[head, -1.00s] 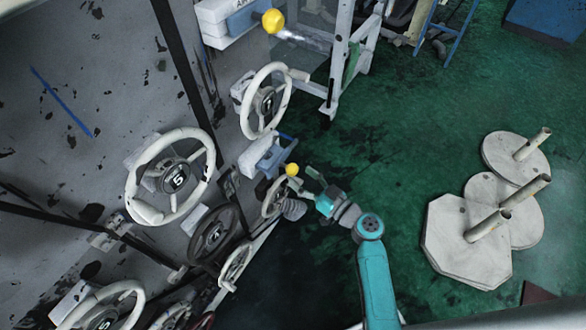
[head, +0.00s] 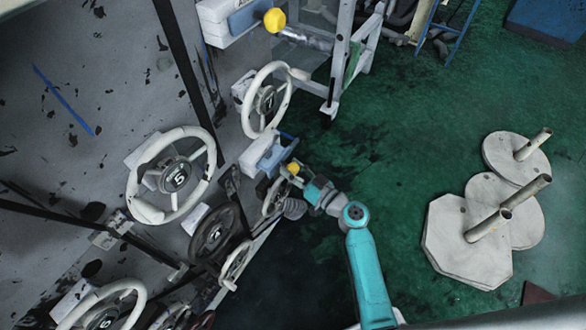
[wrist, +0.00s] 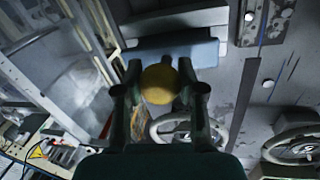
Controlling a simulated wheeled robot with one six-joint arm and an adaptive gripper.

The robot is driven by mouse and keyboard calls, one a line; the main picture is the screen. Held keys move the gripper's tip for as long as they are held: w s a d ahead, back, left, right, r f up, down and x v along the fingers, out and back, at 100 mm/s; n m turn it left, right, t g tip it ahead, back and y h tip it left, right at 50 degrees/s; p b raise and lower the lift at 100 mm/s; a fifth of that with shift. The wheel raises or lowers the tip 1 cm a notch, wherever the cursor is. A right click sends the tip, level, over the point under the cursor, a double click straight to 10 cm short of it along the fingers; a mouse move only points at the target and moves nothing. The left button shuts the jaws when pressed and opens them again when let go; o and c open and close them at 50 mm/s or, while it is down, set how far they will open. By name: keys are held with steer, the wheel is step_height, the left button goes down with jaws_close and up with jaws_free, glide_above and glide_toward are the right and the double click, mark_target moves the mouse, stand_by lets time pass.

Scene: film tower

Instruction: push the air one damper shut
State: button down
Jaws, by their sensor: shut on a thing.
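A lower yellow ball knob (head: 293,168) sticks out from a white and pale blue housing (head: 262,153) on the panel. My gripper (head: 295,173) is at this knob. In the wrist view the yellow ball (wrist: 159,84) sits between my two fingers, which are shut on it, in front of the pale blue block (wrist: 176,52). A second yellow knob (head: 275,20) on a metal rod stands higher up, beside a box with a partly cut-off label. I cannot read a label at the lower knob, and its rod is hidden.
White handwheels, one marked 5 (head: 172,177), and a dark handwheel (head: 215,233) stand out from the panel near my gripper. A white frame (head: 340,62) stands above. Round and octagonal plates with posts (head: 470,240) lie on the right. Green floor between is clear.

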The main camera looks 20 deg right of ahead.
mark_target(283, 162)
steer(key=shift+a+x, duration=0.15)
steer(key=shift+x, duration=0.75)
steer(key=shift+a+x, duration=0.2)
steer(key=shift+x, duration=0.7)
steer(key=c, duration=0.7)
jaws_free()
steer(key=shift+s, duration=0.15)
steer(key=shift+s, duration=0.1)
steer(key=v, duration=1.2)
